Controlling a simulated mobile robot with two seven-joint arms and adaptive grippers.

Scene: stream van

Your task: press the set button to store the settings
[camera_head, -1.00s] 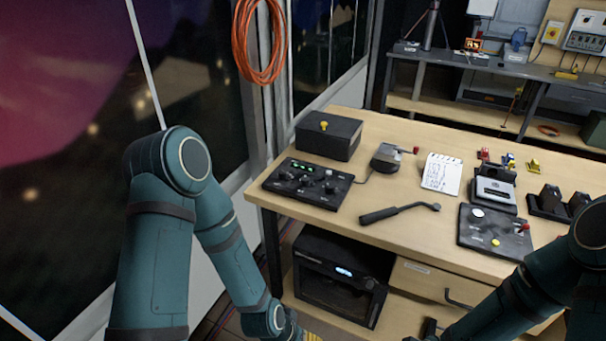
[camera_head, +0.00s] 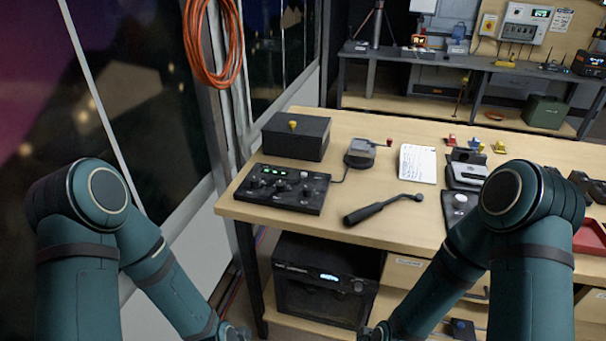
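No label reading "set" is legible, so I cannot tell which button it is. A black control box (camera_head: 283,189) with a lit green display and several knobs lies at the table's left front corner. My left and right arms hang down in front of the table. Both grippers are below the picture's bottom edge, so their fingers cannot be seen.
The wooden table (camera_head: 375,232) also holds a black-handled tool (camera_head: 380,209), a small grey device (camera_head: 361,153) on a cable and a notepad (camera_head: 418,163). A black appliance (camera_head: 325,282) sits beneath. The window wall is close on the left.

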